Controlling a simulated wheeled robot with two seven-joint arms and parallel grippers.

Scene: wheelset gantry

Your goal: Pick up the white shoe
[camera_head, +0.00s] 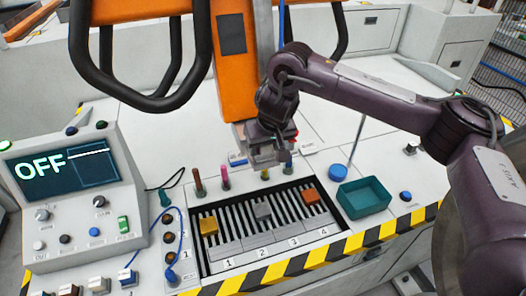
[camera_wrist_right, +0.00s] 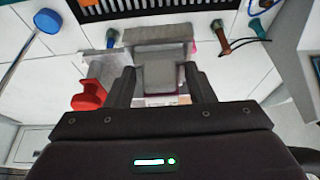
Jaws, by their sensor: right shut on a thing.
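My right gripper (camera_head: 265,152) reaches down at the foot of the orange column, behind the slotted tray. In the wrist view its two fingers (camera_wrist_right: 160,88) are closed on the sides of a pale grey-white block, which I take to be the white shoe (camera_wrist_right: 160,72). The fingers hide part of it, and I cannot tell whether it is clear of the surface below. A red piece (camera_wrist_right: 90,95) lies just left of the fingers in the wrist view, apart from them. My left gripper is not in view.
The slotted tray (camera_head: 228,254) holds a yellow block (camera_head: 208,226), a grey block (camera_head: 262,211) and an orange-red block (camera_head: 311,196). Several coloured pegs stand behind it. A teal bin (camera_head: 365,198) is at its right, and a console reading OFF (camera_head: 70,170) at its left.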

